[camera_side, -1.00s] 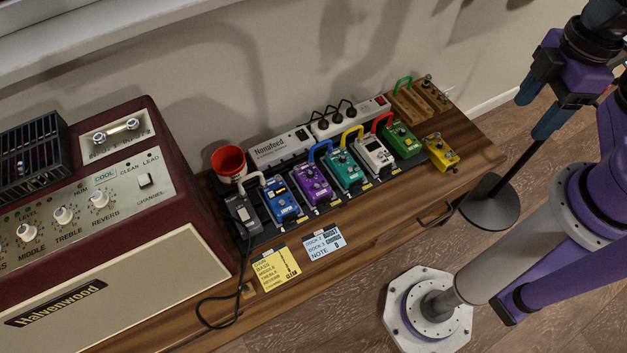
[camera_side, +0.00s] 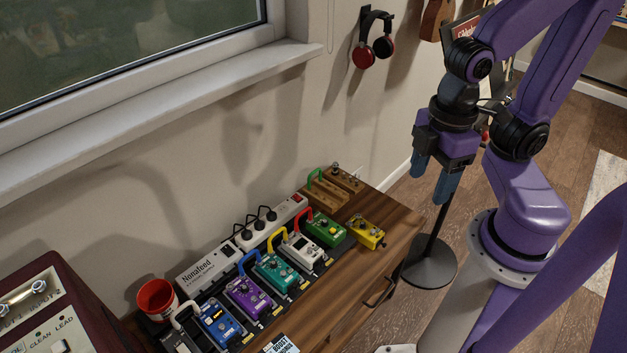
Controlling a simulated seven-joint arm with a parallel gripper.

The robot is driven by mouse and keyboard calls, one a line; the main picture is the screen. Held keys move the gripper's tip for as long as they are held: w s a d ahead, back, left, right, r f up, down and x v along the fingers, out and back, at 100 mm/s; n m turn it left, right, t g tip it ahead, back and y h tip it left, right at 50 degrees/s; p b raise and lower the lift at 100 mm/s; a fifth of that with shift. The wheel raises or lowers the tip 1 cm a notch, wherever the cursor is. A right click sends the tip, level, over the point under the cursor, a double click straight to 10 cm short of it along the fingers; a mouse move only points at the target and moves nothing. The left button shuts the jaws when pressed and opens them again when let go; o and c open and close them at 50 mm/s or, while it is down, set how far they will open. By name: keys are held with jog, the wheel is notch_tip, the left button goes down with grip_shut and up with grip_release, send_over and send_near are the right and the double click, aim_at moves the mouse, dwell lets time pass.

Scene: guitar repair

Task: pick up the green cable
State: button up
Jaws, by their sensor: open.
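The green cable (camera_side: 311,179) is a short arched patch lead. It stands in a wooden holder (camera_side: 331,203) at the far right end of the cabinet top, against the wall. My gripper (camera_side: 434,180) points down, with its two blue-grey fingers apart and nothing between them. In the picture it hangs to the right of the cable, clear of the cabinet top and apart from the cable.
A row of pedals with coloured cables stands left of the holder, with a green pedal (camera_side: 326,230) and a yellow pedal (camera_side: 367,232) nearest. A power strip (camera_side: 250,238) lies behind them. A black round-based stand (camera_side: 429,262) is on the floor below my gripper.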

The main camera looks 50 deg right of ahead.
jog(key=shift+c, duration=0.3)
jog(key=c, duration=0.3)
